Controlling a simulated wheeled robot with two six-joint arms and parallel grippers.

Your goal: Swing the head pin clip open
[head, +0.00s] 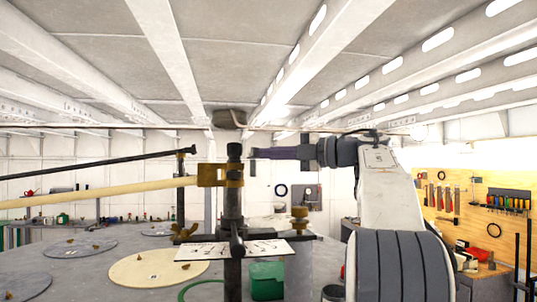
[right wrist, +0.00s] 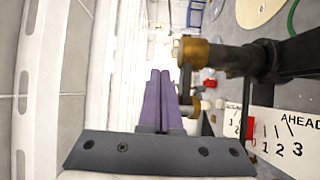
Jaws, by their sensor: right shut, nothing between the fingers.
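The brass clip (head: 210,174) sits at the upper part of a dark upright post (head: 233,210) in the head view, at the end of a pale rod (head: 110,190) coming from the left. It seems to wrap the post; whether it is latched I cannot tell. My right gripper (head: 253,153) is shut and empty, with purple fingers pointing left, just right of the post top and slightly above the clip. In the right wrist view the shut fingers (right wrist: 160,75) point up the picture, with a brass piece (right wrist: 190,52) on a dark shaft to their right. My left gripper is out of view.
A dark rod (head: 100,163) slants in from the left. A marked plate (head: 240,250) lies around the post's lower part, also showing as a numbered scale in the wrist view (right wrist: 285,140). A brass knob (head: 299,215) and green box (head: 267,280) stand to the right. Ceiling beams are overhead.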

